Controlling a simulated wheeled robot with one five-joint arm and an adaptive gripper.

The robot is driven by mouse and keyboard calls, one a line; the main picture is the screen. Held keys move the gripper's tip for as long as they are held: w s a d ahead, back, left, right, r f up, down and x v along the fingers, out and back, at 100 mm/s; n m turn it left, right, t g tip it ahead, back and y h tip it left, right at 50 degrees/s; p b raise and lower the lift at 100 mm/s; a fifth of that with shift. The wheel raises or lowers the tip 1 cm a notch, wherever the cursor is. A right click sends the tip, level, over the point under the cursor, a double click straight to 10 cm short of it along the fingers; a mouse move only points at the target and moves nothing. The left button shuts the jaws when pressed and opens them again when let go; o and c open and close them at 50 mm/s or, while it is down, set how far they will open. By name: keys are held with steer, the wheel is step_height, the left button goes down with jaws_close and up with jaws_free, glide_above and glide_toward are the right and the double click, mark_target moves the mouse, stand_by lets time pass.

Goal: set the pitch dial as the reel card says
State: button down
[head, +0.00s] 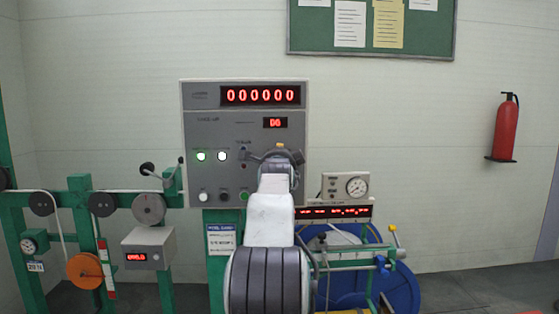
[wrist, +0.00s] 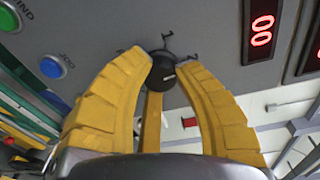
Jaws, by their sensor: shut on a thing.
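The pitch dial is a small black knob (wrist: 163,72) on the grey control panel, between my fingertips in the wrist view. My gripper (wrist: 162,75) has its yellow fingers closed around this knob. In the head view my gripper (head: 279,152) is in front of the panel (head: 192,130), and my arm hides the knob there. A small red display (head: 275,123) above it reads 00, also seen in the wrist view (wrist: 262,30). A white card with a blue header (head: 221,238), likely the reel card, hangs below the panel; its text is too small to read.
A long display (head: 261,95) at the panel top reads 000000. A gauge box (head: 346,186) and blue reel (head: 340,285) stand right. Pulleys on a green frame (head: 75,225) stand left.

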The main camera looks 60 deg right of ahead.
steer(key=c, duration=0.9)
jaws_free()
steer(key=shift+w, duration=0.1)
steer(key=shift+a+r, duration=0.1)
steer(key=shift+v, duration=5.95)
